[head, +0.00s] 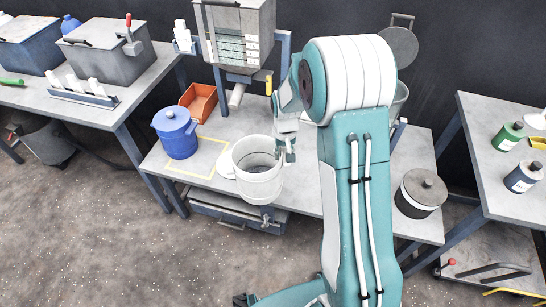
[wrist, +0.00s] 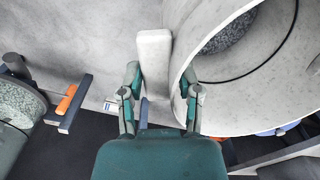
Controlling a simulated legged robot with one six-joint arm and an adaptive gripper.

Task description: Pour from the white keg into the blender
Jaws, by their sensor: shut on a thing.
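The white keg (head: 258,188) is near the front edge of the middle table in the head view. It looks about upright, open at the top, with grey granules inside. My gripper (head: 289,152) is at its right side. In the wrist view the keg (wrist: 235,95) fills the right, and my gripper's (wrist: 161,82) fingers stand either side of a pale upright bar beside it, seemingly its handle. I cannot tell whether the keg touches the table. A grey vessel with a raised round lid (head: 398,46), partly hidden behind my arm, may be the blender; I cannot be sure.
A blue lidded pot (head: 176,134) and an orange bin (head: 199,102) stand left of the keg. A grey machine (head: 238,35) stands behind it. A dark lidded pot (head: 420,193) is at right. Side tables (head: 95,105) flank the middle one.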

